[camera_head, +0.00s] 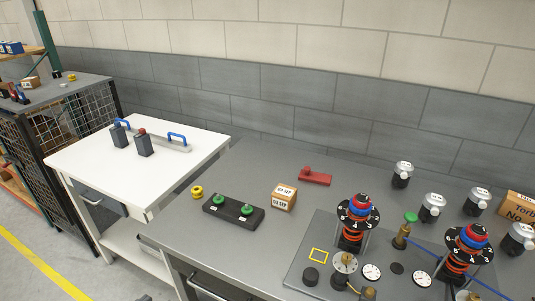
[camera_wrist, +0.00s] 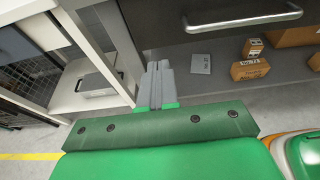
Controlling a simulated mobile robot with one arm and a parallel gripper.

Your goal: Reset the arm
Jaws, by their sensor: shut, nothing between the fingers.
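My gripper (camera_wrist: 158,68) shows in the wrist view. Its two grey fingers are together, shut and empty, reaching out from the green wrist body. The fingertips are in front of the workbench, below the level of a drawer with a metal handle (camera_wrist: 243,19). The gripper cannot be made out clearly in the head view.
A grey workbench (camera_head: 235,165) carries a black block with green knobs (camera_head: 233,210), a small box (camera_head: 284,197), a red part (camera_head: 315,176) and a fixture plate (camera_head: 300,260). A white table (camera_head: 90,160) stands left. Boxes (camera_wrist: 250,70) lie under the bench.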

